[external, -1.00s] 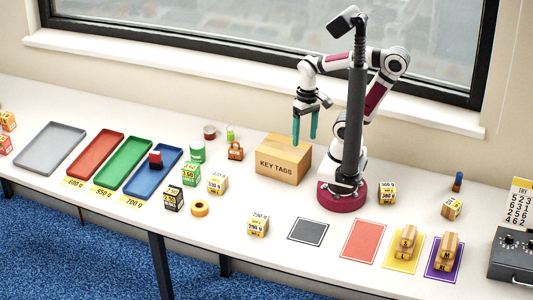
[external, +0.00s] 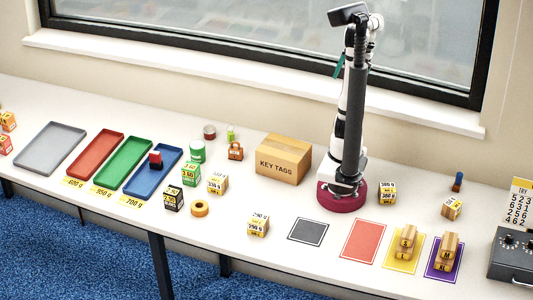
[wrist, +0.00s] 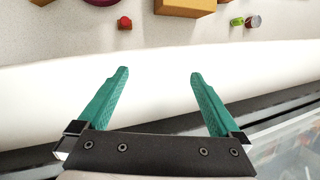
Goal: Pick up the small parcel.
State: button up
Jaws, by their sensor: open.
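Several small labelled cartons stand on the bench in the external view, and I cannot tell which is the small parcel. A green carton (external: 190,173) and a black carton (external: 173,198) stand at left. My gripper (wrist: 157,72) is open and empty, its teal fingers apart over the pale windowsill. In the external view it is raised near the window, mostly hidden behind my arm.
A large KEY TAGS box (external: 283,160) stands left of my base. Coloured trays (external: 123,163) lie at left, flat mats (external: 362,241) at front right, one yellow and one purple mat carrying wooden pieces. A small red object (wrist: 124,22) shows in the wrist view.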

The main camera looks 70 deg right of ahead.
jog(key=s+m, duration=0.1)
jog(key=s, duration=0.2)
jog(key=s+d+m+t, duration=0.1)
jog(key=s, duration=0.2)
jog(key=s+d+m+h, duration=0.1)
jog(key=s, duration=0.4)
jog(key=s+a+m, duration=0.1)
jog(key=s, duration=0.1)
jog(key=s+m+t, duration=0.1)
jog(key=s, duration=0.1)
jog(key=shift+s+a+f+h, duration=0.2)
jog(key=shift+a+f+h, duration=0.05)
jog(key=shift+a+h, duration=0.05)
jog(key=s+a+m+h, duration=0.2)
jog(key=s+a+m, duration=0.3)
jog(key=s, duration=0.4)
jog(key=m+y, duration=0.2)
jog(key=y, duration=0.1)
send_over(390, 187)
jog(key=s+d, duration=0.3)
jog(key=s, duration=0.3)
notch_tip(390, 187, down, 12)
jog(key=f, duration=0.1)
jog(key=x, duration=1.5)
jog(key=shift+w+a, duration=0.1)
jog(key=shift+a, duration=0.3)
grip_shut()
